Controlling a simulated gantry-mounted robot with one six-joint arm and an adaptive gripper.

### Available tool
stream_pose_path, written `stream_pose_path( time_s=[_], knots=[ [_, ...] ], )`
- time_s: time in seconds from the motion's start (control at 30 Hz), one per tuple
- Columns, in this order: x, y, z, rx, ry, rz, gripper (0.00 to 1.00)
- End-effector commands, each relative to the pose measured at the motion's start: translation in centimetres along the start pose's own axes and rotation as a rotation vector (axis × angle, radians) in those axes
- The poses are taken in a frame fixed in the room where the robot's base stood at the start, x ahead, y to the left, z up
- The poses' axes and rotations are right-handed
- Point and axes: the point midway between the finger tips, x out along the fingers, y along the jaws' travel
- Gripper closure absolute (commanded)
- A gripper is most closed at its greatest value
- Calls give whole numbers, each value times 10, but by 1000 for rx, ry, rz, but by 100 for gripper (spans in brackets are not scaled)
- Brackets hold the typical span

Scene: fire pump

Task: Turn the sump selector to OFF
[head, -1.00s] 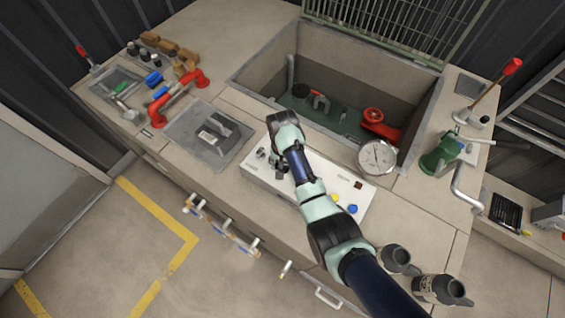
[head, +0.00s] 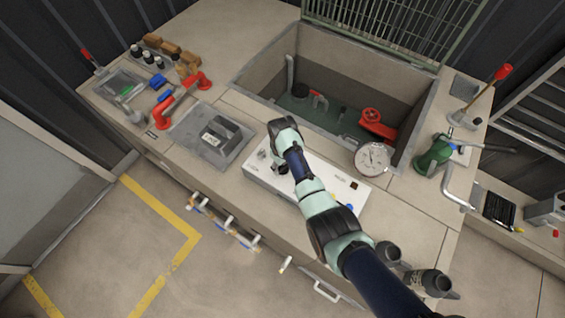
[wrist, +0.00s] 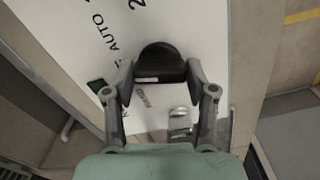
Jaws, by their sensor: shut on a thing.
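The sump selector is a black knob (wrist: 161,58) on a white control panel (wrist: 75,35) in the wrist view. My gripper (wrist: 160,76) is shut on the knob, one finger on each side. A pale mark shows on the knob's near edge. The word AUTO is printed to the upper left of the knob, with a partly cut digit beyond it. In the head view the panel (head: 318,184) lies on the bench front, and my arm hides most of the knob.
A dark green square (wrist: 97,84) sits left of the knob. In the head view, a pressure gauge (head: 372,158) stands behind the panel's right end, an open sump pit (head: 330,120) lies behind it, and a grey plate (head: 205,135) lies left of it.

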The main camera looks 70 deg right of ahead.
Motion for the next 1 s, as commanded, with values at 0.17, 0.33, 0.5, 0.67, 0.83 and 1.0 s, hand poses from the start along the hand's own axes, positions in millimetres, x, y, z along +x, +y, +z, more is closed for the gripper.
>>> stream_pose_path(
  time_s=[0.17, 0.33, 0.5, 0.67, 0.83, 1.0],
  knots=[
    [-2, 0, 0, -123, 1, 0, 79],
    [-2, 0, -1, -208, 2, 1, 79],
    [-1, 0, -1, -258, 2, 0, 79],
    [-1, 0, -1, -278, 2, 0, 79],
    [-1, 0, -1, -282, 2, 0, 79],
    [-1, 0, -1, -282, 2, 0, 79]
  ],
)
